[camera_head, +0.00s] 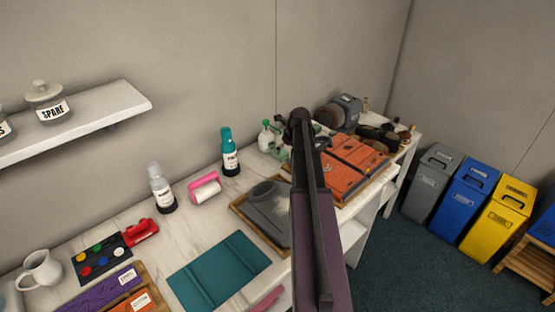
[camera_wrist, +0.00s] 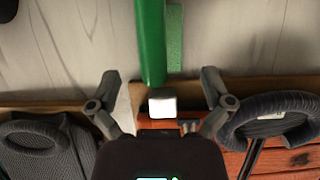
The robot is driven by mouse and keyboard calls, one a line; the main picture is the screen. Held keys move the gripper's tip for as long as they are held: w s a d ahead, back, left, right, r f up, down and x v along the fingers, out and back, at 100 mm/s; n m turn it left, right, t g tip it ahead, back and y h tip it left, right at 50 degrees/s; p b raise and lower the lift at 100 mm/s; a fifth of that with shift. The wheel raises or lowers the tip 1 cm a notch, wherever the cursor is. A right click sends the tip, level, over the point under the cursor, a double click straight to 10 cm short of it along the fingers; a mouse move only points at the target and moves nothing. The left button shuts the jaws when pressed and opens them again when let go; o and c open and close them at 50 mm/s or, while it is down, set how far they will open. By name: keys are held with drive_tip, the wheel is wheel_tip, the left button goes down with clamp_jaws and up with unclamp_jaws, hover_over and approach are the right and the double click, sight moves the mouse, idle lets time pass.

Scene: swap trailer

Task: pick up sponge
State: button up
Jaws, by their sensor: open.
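In the wrist view, my gripper (camera_wrist: 160,76) is open, with its two fingers spread wide apart. A flat, textured green piece (camera_wrist: 175,42), which looks like the sponge, lies on the pale marble top ahead of the fingers. A darker green, rod-like thing (camera_wrist: 150,40) with a whitish block-shaped end (camera_wrist: 162,103) stands between the fingers, left of the flat piece. I cannot tell whether the fingers touch anything. In the head view, my arm crosses the worktop, and I cannot make out the sponge or the gripper's fingers clearly there.
Orange cases (camera_head: 357,153) lie on a wooden tray beside my arm. Green-and-white spray bottles (camera_head: 266,138) and a grinder (camera_head: 343,108) stand behind. Bins (camera_head: 478,195) stand right.

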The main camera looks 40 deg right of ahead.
sight(283, 153)
drive_tip(key=shift+b+x, duration=1.2)
drive_tip(key=shift+x, duration=0.4)
drive_tip(key=shift+s, duration=0.1)
drive_tip(key=c, duration=1)
drive_tip(key=shift+c, duration=0.2)
drive_tip(key=shift+r, duration=0.1)
